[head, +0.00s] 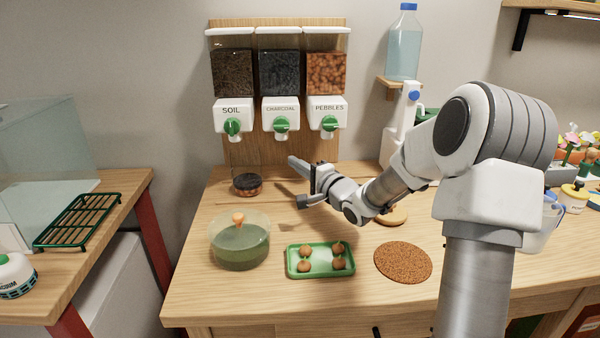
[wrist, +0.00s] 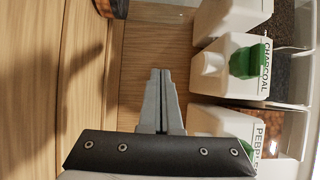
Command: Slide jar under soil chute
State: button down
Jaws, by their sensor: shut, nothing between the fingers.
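The clear glass jar (head: 247,185), with a dark layer over orange-brown pebbles, stands upright on the table at the back, in front of the dispenser board. In the head view it appears slightly right of the soil chute (head: 233,130) and below it. My gripper (head: 293,162) is shut and empty, to the right of the jar and apart from it, below the charcoal and pebbles chutes.
The charcoal chute (head: 281,125) and pebbles chute (head: 328,122) hang close above my gripper. A green tray (head: 320,274) with several brown balls and a cork mat (head: 403,262) lie nearer the front. Bare table lies left of the jar.

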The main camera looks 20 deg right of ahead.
aim_at(262, 178)
jog(key=b+x, duration=0.1)
jog(key=x, duration=0.4)
jog(key=shift+w+a+f, duration=0.1)
jog(key=shift+f, duration=0.05)
jog(key=shift+a+b, duration=0.7)
jog(key=shift+a, duration=0.55)
jog(key=shift+s+a, duration=0.3)
jog(key=shift+a, duration=0.4)
jog(key=shift+s+a, duration=0.1)
jog(key=shift+a, duration=1.15)
jog(key=shift+d, duration=0.15)
